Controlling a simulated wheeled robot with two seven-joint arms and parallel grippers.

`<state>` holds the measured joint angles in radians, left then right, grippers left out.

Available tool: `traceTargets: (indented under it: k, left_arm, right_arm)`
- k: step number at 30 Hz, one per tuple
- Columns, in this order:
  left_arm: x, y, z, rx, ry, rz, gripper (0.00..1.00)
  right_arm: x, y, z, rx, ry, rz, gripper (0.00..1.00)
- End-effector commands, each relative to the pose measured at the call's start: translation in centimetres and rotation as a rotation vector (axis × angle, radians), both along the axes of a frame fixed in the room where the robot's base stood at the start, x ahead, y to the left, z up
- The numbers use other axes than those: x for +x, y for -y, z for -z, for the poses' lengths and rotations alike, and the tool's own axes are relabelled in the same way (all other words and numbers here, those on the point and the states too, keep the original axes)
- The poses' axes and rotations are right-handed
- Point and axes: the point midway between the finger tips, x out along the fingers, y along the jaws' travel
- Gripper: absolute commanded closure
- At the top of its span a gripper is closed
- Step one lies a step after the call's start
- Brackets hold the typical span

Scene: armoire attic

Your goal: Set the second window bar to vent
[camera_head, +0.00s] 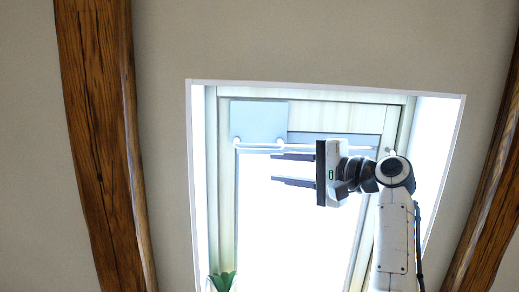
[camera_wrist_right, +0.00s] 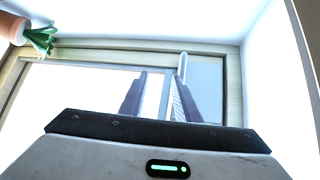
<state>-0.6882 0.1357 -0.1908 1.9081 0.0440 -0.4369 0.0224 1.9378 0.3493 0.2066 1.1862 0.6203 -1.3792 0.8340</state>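A roof window (camera_head: 225,180) is set in the sloped ceiling. A thin white bar (camera_head: 258,149) runs along its top, with a bent end at the left, under a pale blue-grey panel (camera_head: 259,121). A white rod end (camera_wrist_right: 182,66), likely this bar, shows near the fingertips in the right wrist view. My right gripper (camera_head: 274,168) points left just below the bar in the picture, fingers apart. Its fingers (camera_wrist_right: 158,76) also show apart in the right wrist view, with nothing clearly held between them. I cannot tell whether a finger touches the bar. My left gripper is out of view.
Wooden beams stand at the left (camera_head: 100,140) and right (camera_head: 490,180) of the window recess. A green plant (camera_head: 222,281) is at the lower left of the window; its orange pot (camera_wrist_right: 12,28) shows in the right wrist view. The white recess walls flank my right arm.

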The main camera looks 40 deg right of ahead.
Motion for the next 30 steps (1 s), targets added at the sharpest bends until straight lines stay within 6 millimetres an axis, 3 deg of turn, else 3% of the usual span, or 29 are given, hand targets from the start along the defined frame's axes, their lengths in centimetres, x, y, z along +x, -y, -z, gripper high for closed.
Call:
traceTargets:
  k: [1, 3, 7, 21, 30]
  left_arm:
    - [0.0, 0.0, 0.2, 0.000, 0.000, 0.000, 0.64]
    - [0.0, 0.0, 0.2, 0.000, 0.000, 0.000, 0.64]
    - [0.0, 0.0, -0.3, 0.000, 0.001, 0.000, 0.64]
    - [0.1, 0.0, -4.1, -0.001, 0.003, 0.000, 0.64]
    - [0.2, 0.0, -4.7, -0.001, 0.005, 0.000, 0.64]
  right_arm:
    - [-1.7, 0.1, -1.2, 0.012, 0.019, -0.017, 0.71]
    - [-3.0, 0.1, -2.3, 0.024, 0.031, -0.034, 0.71]
    - [-3.3, -0.1, -3.3, 0.031, 0.040, -0.046, 0.71]
    - [3.6, -2.5, -6.6, 0.030, 0.040, -0.045, 0.71]
    - [5.2, -3.0, -6.9, 0.030, 0.041, -0.042, 0.71]
